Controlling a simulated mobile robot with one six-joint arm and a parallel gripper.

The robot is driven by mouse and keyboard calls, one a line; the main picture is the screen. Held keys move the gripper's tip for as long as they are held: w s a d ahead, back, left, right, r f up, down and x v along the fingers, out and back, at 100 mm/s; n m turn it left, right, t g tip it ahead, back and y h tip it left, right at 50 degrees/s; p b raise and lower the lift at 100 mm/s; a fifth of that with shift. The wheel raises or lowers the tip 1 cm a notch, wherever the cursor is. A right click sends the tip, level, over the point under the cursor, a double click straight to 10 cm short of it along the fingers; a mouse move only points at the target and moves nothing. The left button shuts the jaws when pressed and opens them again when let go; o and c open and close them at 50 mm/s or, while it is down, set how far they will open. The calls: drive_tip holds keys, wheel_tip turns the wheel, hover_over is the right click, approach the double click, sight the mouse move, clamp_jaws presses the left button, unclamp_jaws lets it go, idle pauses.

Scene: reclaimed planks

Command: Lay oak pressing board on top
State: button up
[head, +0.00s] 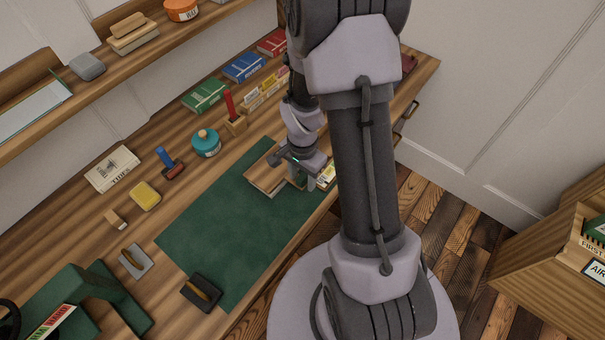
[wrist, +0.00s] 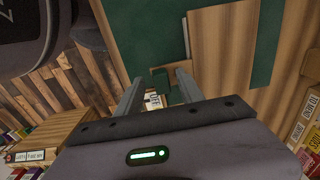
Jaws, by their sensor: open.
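The oak pressing board (head: 266,174) appears as a flat wooden panel at the far right part of the green mat (head: 225,225). In the wrist view the wooden panel (wrist: 222,50) fills the area ahead and right of the fingers, with a thin pale edge along its left side. My gripper (head: 298,178) is low beside the board's right end. In the wrist view my gripper (wrist: 158,78) has its fingers apart, with a small green piece and some wood showing between them. I cannot tell whether the fingers touch the board. What lies under the board is mostly hidden.
A teal pot (head: 206,142) and a red-handled tool (head: 232,112) stand behind the mat. A black block with a handle (head: 203,292) sits at its near edge. The mat's left part is clear.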

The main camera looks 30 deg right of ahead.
wheel_tip(320, 180, up, 18)
drive_tip(key=f+p, duration=0.1)
drive_tip(key=p, duration=0.6)
drive_tip(key=s+a+r+n+t+y+b, duration=0.2)
drive_tip(key=s+a+r+n+t+b, duration=0.3)
drive_tip(key=s+a+r+n, duration=0.4)
drive_tip(key=s+a+r, duration=0.2)
drive_tip(key=a+r, duration=0.3)
drive_tip(key=shift+s+a+r+n+t+b, duration=0.15)
drive_tip(key=shift+a+n+t+b, duration=0.15)
drive_tip(key=shift+t, duration=0.1)
